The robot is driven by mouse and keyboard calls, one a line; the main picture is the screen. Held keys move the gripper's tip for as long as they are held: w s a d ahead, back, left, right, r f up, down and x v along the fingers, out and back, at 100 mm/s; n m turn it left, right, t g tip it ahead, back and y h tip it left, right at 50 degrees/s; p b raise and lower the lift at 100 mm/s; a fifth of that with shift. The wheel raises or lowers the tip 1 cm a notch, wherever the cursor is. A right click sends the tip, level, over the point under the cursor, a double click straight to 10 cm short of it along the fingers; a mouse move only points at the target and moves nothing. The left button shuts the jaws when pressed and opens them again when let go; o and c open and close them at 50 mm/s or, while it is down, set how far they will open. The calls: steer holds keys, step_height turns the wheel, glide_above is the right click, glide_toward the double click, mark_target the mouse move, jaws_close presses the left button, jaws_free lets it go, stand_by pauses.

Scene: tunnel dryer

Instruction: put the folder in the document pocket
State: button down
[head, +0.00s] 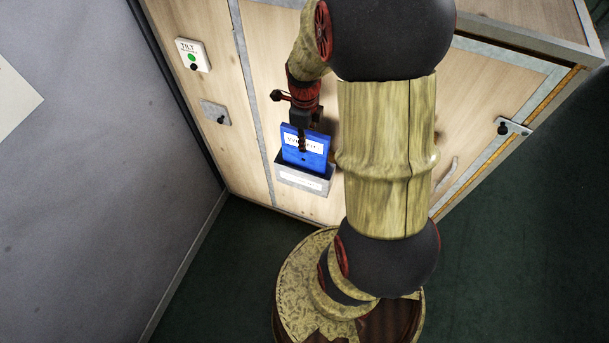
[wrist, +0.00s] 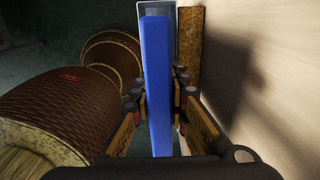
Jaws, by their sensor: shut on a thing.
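The blue folder (head: 307,158) is upright in the head view, with a white label on its face. My gripper (head: 302,143) is shut on its upper part. The grey document pocket (head: 303,180) is fixed low on the wooden cabinet front, and the folder's lower edge is at or behind its front wall; how deep it sits is hidden. In the wrist view the folder (wrist: 158,85) shows edge-on between the fingers of my gripper (wrist: 160,105). Its far end overlaps the light pocket (wrist: 186,12) beyond.
The wooden cabinet (head: 275,60) carries a white panel with a green button (head: 192,55), a small grey plate with a black knob (head: 215,113) and a latch (head: 513,127) at right. A grey wall (head: 90,150) stands at left. Dark green floor (head: 500,260) is clear at right.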

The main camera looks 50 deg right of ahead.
mark_target(304, 159)
step_height(304, 159, down, 9)
steer(key=shift+f+b, duration=0.15)
steer(key=shift+b, duration=1)
steer(key=shift+f, duration=0.1)
steer(key=shift+f, duration=0.1)
steer(key=c, duration=2)
jaws_free()
